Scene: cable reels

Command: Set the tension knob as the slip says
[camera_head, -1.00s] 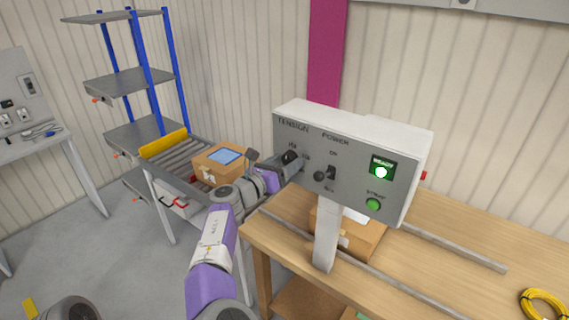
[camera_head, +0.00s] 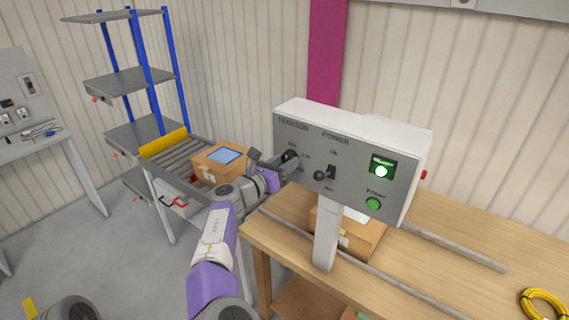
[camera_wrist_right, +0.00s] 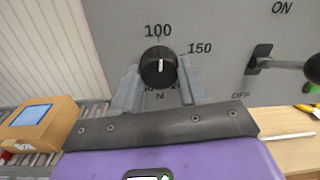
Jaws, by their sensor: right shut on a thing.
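The black tension knob (camera_head: 291,156) is on the left of the grey control panel (camera_head: 347,185), under the word TENSION. My right gripper (camera_head: 284,166) reaches it from the left and is shut on it. In the right wrist view the knob (camera_wrist_right: 158,66) sits between the two fingers of the gripper (camera_wrist_right: 158,84). Its white line stands nearly upright, with 100 above and 150 at upper right. Markings below the knob are partly hidden by the gripper. I cannot make out a readable slip. My left gripper is not in view.
The power switch (camera_head: 331,172) is right of the knob. A lit green display (camera_head: 382,167) and green button (camera_head: 373,204) are farther right. A cardboard box (camera_head: 208,173) with a blue top sits on the roller conveyor (camera_head: 178,154). Yellow cable (camera_head: 543,303) lies on the wooden bench (camera_head: 455,275).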

